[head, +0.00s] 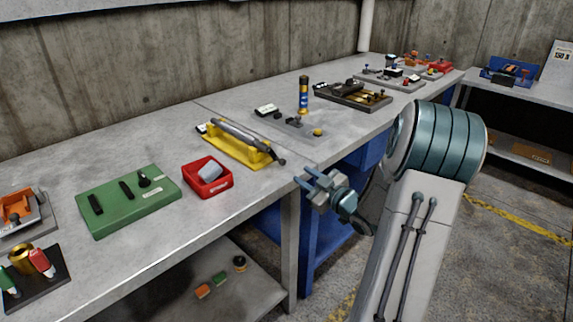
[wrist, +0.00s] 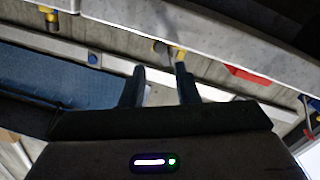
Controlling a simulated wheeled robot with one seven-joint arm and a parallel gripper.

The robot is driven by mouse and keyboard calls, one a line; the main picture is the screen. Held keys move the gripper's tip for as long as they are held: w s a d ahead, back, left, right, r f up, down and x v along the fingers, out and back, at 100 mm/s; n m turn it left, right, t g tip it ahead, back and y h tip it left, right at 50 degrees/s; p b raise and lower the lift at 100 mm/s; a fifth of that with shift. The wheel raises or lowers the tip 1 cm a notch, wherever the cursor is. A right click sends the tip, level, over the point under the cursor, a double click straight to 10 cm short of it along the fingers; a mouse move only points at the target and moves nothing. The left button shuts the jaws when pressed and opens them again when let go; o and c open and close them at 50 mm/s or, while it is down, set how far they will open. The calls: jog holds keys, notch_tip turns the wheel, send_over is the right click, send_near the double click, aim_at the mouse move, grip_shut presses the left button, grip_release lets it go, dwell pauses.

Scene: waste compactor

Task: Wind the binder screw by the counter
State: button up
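A yellow cradle (head: 236,149) on the bench holds a long grey cylinder (head: 240,138), which looks like the binder screw. A thin rod ends in a dark knob (head: 281,161) at its right end, near the bench's front edge. A small white-and-black block (head: 202,128), perhaps the counter, sits at its left end; its digits are too small to read. My gripper (head: 304,178) is open and empty, just off the front edge, right of and below the knob. In the wrist view, my gripper (wrist: 160,67) points toward a yellow end piece (wrist: 181,53), apart from it.
A red bin (head: 208,190) with a grey block stands left of the cradle, and a green board (head: 128,202) farther left. The bench's front edge runs between my gripper and the cradle.

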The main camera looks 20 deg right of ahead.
aim_at(284, 164)
jog(key=x, duration=0.8)
jog(key=shift+w+a, duration=0.1)
jog(key=shift+w, duration=0.2)
grip_shut()
